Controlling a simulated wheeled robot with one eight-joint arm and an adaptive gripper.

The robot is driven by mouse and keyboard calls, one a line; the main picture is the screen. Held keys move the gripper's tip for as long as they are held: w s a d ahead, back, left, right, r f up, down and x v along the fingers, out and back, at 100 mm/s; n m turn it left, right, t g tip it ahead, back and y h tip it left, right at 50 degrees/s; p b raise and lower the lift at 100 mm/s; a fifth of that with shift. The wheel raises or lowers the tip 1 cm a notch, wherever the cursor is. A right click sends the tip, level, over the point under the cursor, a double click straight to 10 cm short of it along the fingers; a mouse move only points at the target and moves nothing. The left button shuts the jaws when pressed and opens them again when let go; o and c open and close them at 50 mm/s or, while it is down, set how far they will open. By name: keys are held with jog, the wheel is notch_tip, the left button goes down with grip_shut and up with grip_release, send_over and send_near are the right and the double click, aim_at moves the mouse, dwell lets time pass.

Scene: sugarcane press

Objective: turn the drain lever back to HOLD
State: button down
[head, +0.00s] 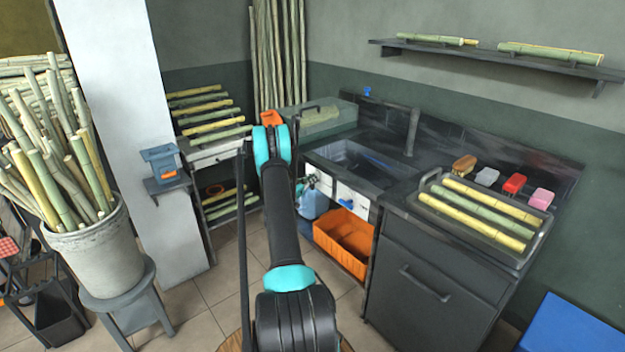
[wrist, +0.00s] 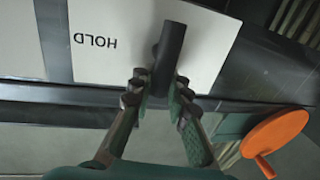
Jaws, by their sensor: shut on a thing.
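The drain lever (wrist: 171,45) is a dark bar in the wrist view, standing out from a white plate (wrist: 205,50). The word HOLD (wrist: 95,41) is printed upside down on the plate, to the left of the lever. My gripper (wrist: 161,92) has its two fingers on either side of the lever's lower end and is shut on it. In the head view my arm hides most of the gripper and the lever, near the white panel (head: 319,180) under the sink (head: 360,163).
An orange disc (wrist: 277,131) with a handle is at the right of the wrist view. In the head view, a blue jug (head: 313,203) and an orange crate (head: 343,240) are below the sink. A tray (head: 424,205) of cane lies on the right counter.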

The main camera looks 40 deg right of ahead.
jog(key=n, duration=0.1)
jog(key=w+n, duration=0.1)
jog(key=n, duration=0.1)
jog(key=shift+a+f+n+g+y, duration=0.1)
jog(key=shift+n+g+y, duration=0.2)
jog(key=shift+y, duration=0.1)
jog(key=n+g, duration=0.1)
jog(key=n, duration=0.3)
jog(key=w+f+n+g, duration=0.1)
jog(key=n, duration=0.3)
jog(key=f+n+g, duration=0.1)
jog(key=n, duration=0.2)
jog(key=shift+w+a+f+n+y, duration=0.1)
jog(key=shift+w+f+n+y, duration=0.15)
jog(key=shift+w+n+y, duration=0.15)
jog(key=shift+s, duration=0.1)
jog(key=c, duration=1.4)
grip_release()
jog(key=shift+c, duration=0.2)
